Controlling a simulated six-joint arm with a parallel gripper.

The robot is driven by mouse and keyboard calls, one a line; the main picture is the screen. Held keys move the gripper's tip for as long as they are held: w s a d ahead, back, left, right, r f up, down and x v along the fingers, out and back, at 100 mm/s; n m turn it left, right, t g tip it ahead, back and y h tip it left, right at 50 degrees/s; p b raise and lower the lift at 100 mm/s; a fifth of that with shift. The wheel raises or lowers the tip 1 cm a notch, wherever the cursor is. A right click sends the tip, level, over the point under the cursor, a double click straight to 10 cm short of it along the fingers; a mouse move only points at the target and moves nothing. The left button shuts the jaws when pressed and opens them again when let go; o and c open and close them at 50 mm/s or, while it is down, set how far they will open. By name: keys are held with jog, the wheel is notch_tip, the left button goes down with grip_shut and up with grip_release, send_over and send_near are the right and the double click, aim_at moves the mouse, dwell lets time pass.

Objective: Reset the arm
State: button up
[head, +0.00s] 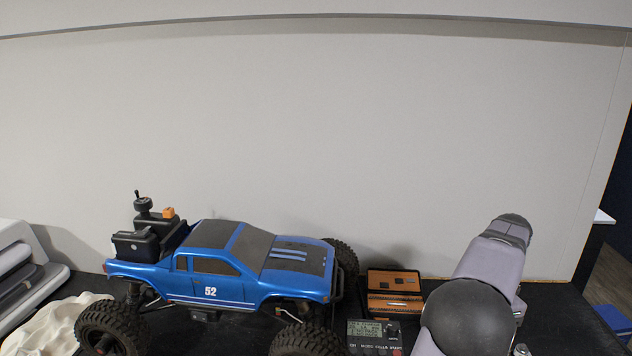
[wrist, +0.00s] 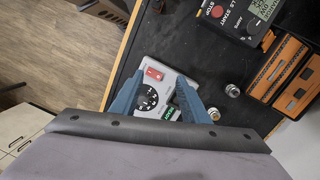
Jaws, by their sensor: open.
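My arm (head: 490,270) rises at the right of the head view, with a large dark rounded joint in front; my gripper is not visible there. In the wrist view my gripper (wrist: 162,82) is open, its two blue-grey fingers spread apart. A small grey device (wrist: 180,72) with a red switch, a black dial and a green label shows between and beyond the fingers, near the table edge. Nothing is seen clamped between the fingers. I cannot tell the height of the fingers above the device.
A blue truck (head: 215,275) numbered 52 fills the table's left-centre. A black meter (head: 373,333) and an orange-black case (head: 394,282) stand between truck and arm. Two small metal parts (wrist: 232,90) lie beside the device. White objects (head: 45,318) are at far left. A wall closes the back.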

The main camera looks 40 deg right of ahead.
jog(key=w+a+r+n+g+y+p, duration=0.25)
jog(key=w+a, duration=0.35)
jog(key=a, duration=0.6)
jog(key=w+a+r+n+g+y+p, duration=0.1)
jog(key=w+a+r+n, duration=0.25)
jog(key=w+a, duration=0.6)
jog(key=s+a+f+n+t+h+b, duration=0.1)
jog(key=a+f+n+b, duration=0.3)
jog(key=a+f+n, duration=0.5)
jog(key=s+a+f+n+t+h+b, duration=0.2)
jog(key=a+f+n+h+b, duration=0.2)
jog(key=a+f+n, duration=0.4)
jog(key=a+f, duration=0.4)
jog(key=a, duration=0.1)
jog(key=shift+a+n+t, duration=0.25)
jog(key=shift+n+t, duration=0.1)
jog(key=shift+n, duration=0.05)
jog(key=shift+s, duration=0.1)
